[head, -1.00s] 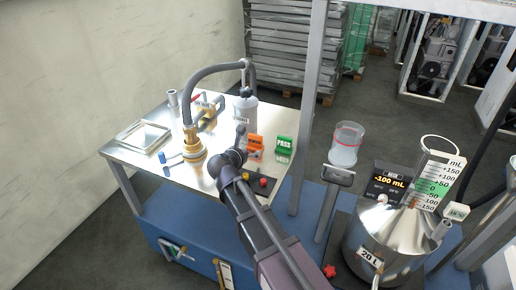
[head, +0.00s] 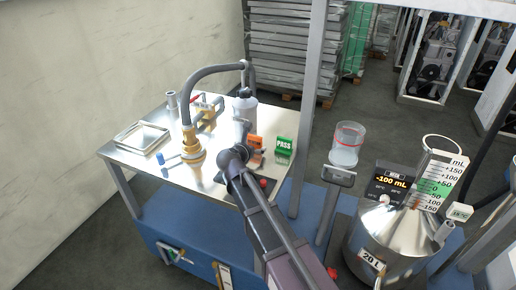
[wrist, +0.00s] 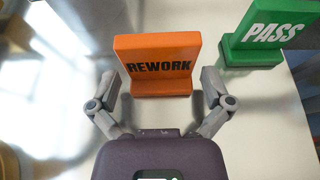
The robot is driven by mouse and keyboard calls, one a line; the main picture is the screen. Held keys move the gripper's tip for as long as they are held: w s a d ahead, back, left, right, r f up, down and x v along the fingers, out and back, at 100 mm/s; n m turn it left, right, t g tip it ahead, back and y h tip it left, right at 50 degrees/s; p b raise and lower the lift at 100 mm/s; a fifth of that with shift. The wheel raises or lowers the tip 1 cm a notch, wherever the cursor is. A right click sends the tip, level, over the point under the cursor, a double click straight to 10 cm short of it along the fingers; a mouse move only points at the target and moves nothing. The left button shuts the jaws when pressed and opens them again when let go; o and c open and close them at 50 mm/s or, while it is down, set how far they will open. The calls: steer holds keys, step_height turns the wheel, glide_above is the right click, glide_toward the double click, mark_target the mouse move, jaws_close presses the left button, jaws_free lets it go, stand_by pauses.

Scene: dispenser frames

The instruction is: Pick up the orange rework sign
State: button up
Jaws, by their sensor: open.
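The orange rework sign (wrist: 158,62) stands upright in the wrist view, its black REWORK lettering facing my gripper. In the head view the orange sign (head: 256,143) is partly hidden behind my arm. My gripper (wrist: 160,88) is open, with one finger on each side of the sign's lower part. The fingers look apart from the sign, with a gap on both sides. The gripper's tips are hidden by my arm in the head view.
A green PASS sign (wrist: 262,38) stands close to the right of the orange sign. A bottle (head: 245,108), a brass fitting with a hose (head: 192,152) and a metal tray (head: 141,137) share the table (head: 175,190). A vertical post (head: 308,110) rises at the table's right.

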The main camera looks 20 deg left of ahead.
steer(key=shift+w+f, duration=0.15)
steer(key=shift+w, duration=0.2)
stand_by(0.3)
steer(key=c, duration=0.9)
steer(key=shift+c, duration=0.3)
